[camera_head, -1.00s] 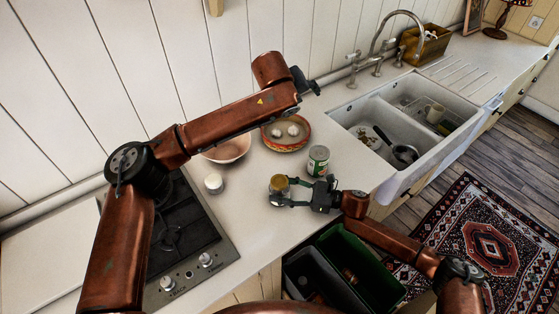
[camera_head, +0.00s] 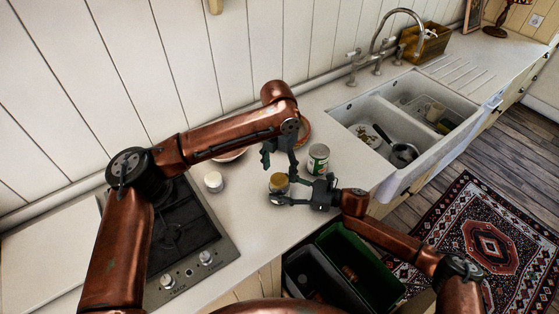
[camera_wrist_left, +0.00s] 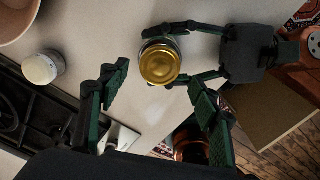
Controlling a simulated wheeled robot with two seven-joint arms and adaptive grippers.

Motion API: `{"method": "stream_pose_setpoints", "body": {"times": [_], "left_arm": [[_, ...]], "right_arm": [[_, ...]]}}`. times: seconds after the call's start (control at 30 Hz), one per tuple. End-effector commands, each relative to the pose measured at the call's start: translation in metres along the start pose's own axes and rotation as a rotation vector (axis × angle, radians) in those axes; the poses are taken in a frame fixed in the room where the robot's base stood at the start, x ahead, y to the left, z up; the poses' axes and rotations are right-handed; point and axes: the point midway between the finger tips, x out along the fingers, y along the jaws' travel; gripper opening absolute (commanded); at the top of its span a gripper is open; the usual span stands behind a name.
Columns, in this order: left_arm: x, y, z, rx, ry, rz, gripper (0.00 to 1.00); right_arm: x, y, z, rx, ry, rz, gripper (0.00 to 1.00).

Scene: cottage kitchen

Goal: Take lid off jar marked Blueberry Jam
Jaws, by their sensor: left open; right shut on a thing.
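A glass jar with a gold lid (camera_head: 279,182) stands upright on the pale worktop; no label on it can be read. The gold lid also shows from above in the left wrist view (camera_wrist_left: 160,62). My right gripper (camera_head: 277,193) is shut on the jar's body from the right, one finger on each side. My left gripper (camera_head: 279,164) is open and points down just above the lid. In the left wrist view its two fingers (camera_wrist_left: 158,95) are spread, with the lid ahead between them and apart from both.
A green-labelled can (camera_head: 318,159) stands right of the jar. A small white-lidded jar (camera_head: 213,181) stands left, by the hob (camera_head: 178,240). Bowls behind are partly hidden by my left arm. The sink (camera_head: 379,171) lies right; open bins (camera_head: 345,262) sit below the front edge.

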Motion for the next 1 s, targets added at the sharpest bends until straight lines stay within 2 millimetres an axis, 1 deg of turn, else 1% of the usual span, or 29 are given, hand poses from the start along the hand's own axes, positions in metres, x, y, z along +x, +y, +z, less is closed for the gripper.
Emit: {"method": "stream_pose_setpoints", "body": {"times": [0.03, 0.1, 0.2, 0.3, 0.63, 1.0], "left_arm": [[0.008, 0.0, -0.001, 0.0, 0.002, 0.0, 0.57], [0.017, 0.0, 0.0, -0.001, 0.001, 0.0, 0.57], [0.028, 0.0, 0.0, -0.001, 0.0, 0.0, 0.57], [0.035, 0.0, 0.0, -0.001, -0.002, 0.0, 0.57], [0.038, 0.0, 0.0, -0.001, -0.002, 0.0, 0.57], [0.038, 0.0, 0.001, -0.001, -0.002, 0.0, 0.33]], "right_arm": [[0.0, 0.0, 0.001, 0.0, -0.001, 0.0, 0.0], [0.0, 0.0, 0.001, 0.0, -0.001, 0.0, 0.0], [0.0, 0.0, 0.001, 0.0, -0.001, 0.0, 0.0], [0.0, 0.0, 0.001, 0.0, -0.001, 0.0, 0.0], [0.0, 0.0, 0.001, 0.0, -0.001, 0.0, 0.0], [0.0, 0.0, 0.001, 0.0, -0.001, 0.0, 0.0]]}}
